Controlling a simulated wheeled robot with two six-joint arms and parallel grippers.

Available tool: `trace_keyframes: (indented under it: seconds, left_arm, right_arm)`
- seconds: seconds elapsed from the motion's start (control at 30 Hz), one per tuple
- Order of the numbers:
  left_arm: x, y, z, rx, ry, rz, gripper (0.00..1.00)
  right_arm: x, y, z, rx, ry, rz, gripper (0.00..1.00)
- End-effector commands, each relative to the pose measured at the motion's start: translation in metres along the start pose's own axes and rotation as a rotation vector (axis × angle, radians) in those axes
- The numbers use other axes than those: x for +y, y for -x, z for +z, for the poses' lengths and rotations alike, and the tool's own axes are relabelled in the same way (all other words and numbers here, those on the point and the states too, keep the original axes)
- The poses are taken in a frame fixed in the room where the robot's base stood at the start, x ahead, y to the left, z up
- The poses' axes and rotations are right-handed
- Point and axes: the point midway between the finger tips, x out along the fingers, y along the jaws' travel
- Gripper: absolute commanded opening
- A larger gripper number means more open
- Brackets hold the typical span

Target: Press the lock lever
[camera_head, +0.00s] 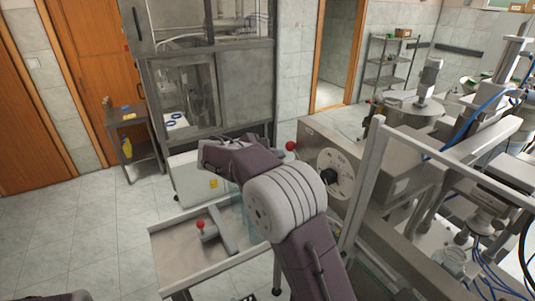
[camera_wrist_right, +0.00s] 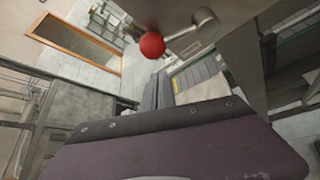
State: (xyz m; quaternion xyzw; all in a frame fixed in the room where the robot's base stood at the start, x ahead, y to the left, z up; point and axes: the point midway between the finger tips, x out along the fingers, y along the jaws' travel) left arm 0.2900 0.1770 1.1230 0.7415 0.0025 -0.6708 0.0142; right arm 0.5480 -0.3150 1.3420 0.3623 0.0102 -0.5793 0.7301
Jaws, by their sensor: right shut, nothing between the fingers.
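A red ball knob (camera_head: 291,146) stands out beside the grey machine housing at centre. A second red-knobbed lever (camera_head: 201,225) sits on the metal tray at lower left. In the right wrist view a red ball (camera_wrist_right: 152,45) on a short metal arm (camera_wrist_right: 182,32) is close beyond the fingertips. I cannot tell for certain which knob is the lock lever. My right gripper (camera_head: 205,155) reaches left across the middle, left of the machine's knob. Its fingers (camera_wrist_right: 158,88) are shut and empty, apart from the ball in the picture. My left gripper is out of view.
The machine housing (camera_head: 318,150) with a black dial (camera_head: 328,180) and a pale frame post (camera_head: 362,185) stand close to the arm's right. A steel cabinet (camera_head: 165,60) is behind. Floor at left is clear.

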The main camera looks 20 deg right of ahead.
Motion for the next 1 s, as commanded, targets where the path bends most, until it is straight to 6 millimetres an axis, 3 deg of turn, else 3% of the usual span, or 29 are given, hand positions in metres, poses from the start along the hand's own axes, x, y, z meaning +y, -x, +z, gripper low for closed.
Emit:
trace_keyframes:
  seconds: [0.03,0.2,0.63,0.83,1.0]
  left_arm:
    - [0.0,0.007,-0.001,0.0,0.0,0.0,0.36]
    - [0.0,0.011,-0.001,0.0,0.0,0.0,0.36]
    - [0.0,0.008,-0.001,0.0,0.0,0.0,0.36]
    - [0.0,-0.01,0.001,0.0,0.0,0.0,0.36]
    - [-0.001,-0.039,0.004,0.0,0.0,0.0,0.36]
  right_arm:
    - [0.002,0.004,0.009,0.0,0.0,-0.001,0.0]
    - [0.0,0.007,0.019,0.0,0.001,-0.001,0.0]
    - [-0.001,0.007,0.019,0.0,-0.004,0.002,0.0]
    - [-0.001,0.007,0.019,-0.001,-0.056,0.033,0.0]
    - [0.0,0.009,0.022,-0.001,-0.155,0.09,0.0]
